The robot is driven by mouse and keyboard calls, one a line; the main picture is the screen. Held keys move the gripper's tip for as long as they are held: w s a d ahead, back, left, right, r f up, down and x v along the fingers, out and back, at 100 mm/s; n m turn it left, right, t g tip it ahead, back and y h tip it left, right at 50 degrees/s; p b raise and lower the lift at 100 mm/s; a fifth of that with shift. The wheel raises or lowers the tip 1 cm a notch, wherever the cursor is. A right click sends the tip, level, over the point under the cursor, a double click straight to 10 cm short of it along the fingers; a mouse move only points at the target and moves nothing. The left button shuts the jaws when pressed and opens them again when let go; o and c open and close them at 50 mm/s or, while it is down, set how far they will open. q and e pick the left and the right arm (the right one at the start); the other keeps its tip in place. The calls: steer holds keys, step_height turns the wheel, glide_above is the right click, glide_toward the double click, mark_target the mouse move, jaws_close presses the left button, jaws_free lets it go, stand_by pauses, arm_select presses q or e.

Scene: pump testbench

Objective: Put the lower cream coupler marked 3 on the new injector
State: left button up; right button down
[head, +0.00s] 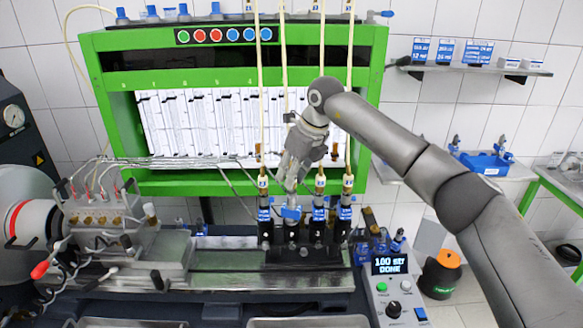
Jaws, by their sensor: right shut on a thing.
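My right gripper (291,186) reaches in from the right, pointing down, and is shut on the lower cream coupler at the end of the second hose from the left (284,60). The fingers hide most of the coupler, and its mark cannot be read. The gripper is right above the second injector (291,213) from the left, which has a blue part at its top. Whether coupler and injector touch cannot be told. The other hoses end in couplers on the injectors at the left (264,212), centre right (319,212) and right (344,210). My left gripper is not in view.
The green test bench frame (235,184) with glass tubes stands behind. A metal pump (100,215) is at the left. A control box (394,290) reading "100 str DONE" stands at the front right. Neighbouring hoses hang close on both sides of my gripper.

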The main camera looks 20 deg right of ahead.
steer(key=shift+w+f, duration=0.1)
steer(key=shift+d+f, duration=0.1)
steer(key=shift+f, duration=0.45)
stand_by(1.4)
steer(key=c, duration=1.5)
jaws_free()
steer(key=p+v, duration=0.2)
steer(key=v, duration=0.9)
steer(key=shift+w+d, duration=0.1)
steer(key=shift+d, duration=0.1)
steer(key=shift+f, duration=0.1)
